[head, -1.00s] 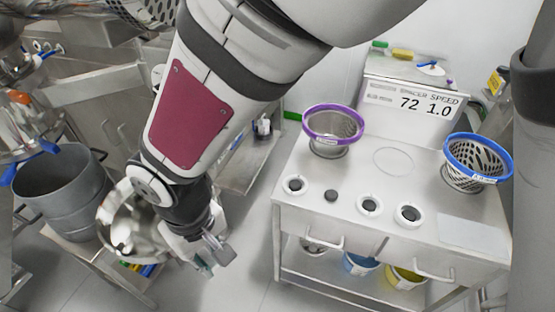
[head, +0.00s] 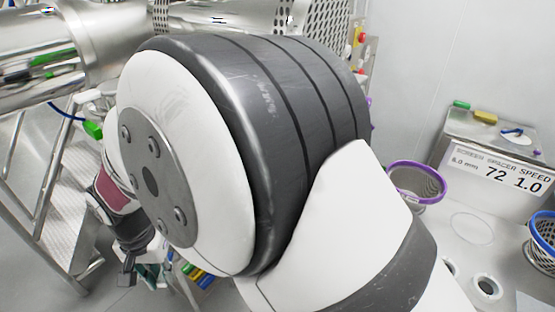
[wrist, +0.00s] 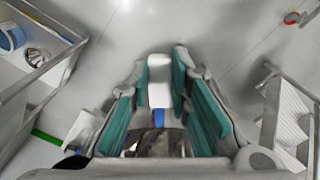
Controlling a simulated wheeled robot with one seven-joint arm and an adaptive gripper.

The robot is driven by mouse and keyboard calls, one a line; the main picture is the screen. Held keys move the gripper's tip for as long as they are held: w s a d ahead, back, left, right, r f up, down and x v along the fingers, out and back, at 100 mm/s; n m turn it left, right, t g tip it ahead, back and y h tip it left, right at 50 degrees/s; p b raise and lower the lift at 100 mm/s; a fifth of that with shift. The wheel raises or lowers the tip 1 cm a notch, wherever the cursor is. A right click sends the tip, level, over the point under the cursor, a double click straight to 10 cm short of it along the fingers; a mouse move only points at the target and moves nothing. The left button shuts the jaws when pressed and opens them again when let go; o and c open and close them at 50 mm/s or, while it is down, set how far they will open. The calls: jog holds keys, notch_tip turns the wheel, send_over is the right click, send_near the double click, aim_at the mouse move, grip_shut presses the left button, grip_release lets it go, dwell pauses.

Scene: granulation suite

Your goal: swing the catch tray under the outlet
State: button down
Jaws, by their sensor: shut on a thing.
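My gripper (wrist: 160,110) fills the middle of the wrist view, its teal-padded fingers on either side of a pale piece (wrist: 159,88) with a blue patch. A shiny metal part (wrist: 155,143) shows below that, nearer the camera. I cannot tell whether these belong to the catch tray. In the head view my gripper (head: 127,276) is small and dark at lower left, low over the floor. My own large arm joint covers the middle there. I cannot make out the catch tray or the outlet for certain.
Metal steps (head: 60,200) stand at left in the head view. At right is a bench with a purple-rimmed basket (head: 417,180), a blue-rimmed basket (head: 541,245) and a sign (head: 500,172). The wrist view shows bare floor ahead, with a shelf (wrist: 40,75) at left.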

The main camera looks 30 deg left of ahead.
jog(key=shift+s+a, duration=0.15)
jog(key=shift+a, duration=0.75)
jog(key=c, duration=1.5)
grip_release()
notch_tip(320, 180, up, 12)
jog(key=shift+r, duration=0.1)
